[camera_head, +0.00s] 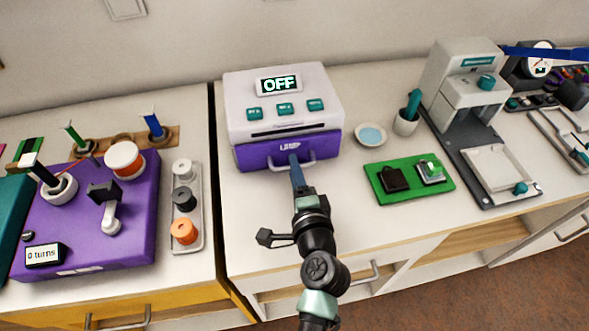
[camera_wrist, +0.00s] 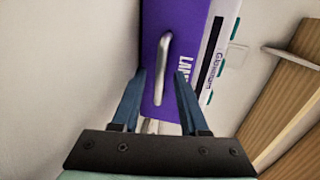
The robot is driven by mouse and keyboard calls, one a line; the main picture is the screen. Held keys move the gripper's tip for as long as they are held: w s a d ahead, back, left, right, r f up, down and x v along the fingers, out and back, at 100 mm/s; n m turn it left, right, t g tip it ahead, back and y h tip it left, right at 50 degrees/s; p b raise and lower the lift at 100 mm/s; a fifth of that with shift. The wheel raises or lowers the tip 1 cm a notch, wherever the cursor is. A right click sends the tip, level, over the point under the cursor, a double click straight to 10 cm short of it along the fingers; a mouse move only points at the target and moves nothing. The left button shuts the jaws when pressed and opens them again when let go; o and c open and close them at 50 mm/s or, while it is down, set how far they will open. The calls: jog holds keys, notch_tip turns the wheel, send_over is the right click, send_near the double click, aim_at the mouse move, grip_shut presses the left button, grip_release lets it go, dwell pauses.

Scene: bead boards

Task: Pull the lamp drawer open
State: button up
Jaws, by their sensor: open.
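The lamp drawer (camera_head: 262,155) is the purple front at the base of a white box-shaped lamp unit (camera_head: 235,110) in the head view. It looks shut. Its grey bar handle (camera_head: 309,163) runs across the front, and the display above reads OFF. In the wrist view the purple drawer front (camera_wrist: 189,40) and its handle (camera_wrist: 162,68) appear turned on their side. My gripper (camera_head: 294,158) is open, with blue fingers pointing at the handle. In the wrist view the fingertips (camera_wrist: 160,72) lie either side of the handle's lower end; I cannot tell whether they touch it.
A purple board (camera_head: 135,225) and a grey tray (camera_head: 187,246) lie left. Bare counter (camera_head: 250,215) lies in front of the drawer.

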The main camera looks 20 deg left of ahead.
jog(key=shift+w+a, duration=0.15)
jog(key=shift+w, duration=0.1)
grip_shut()
dwell(1.4)
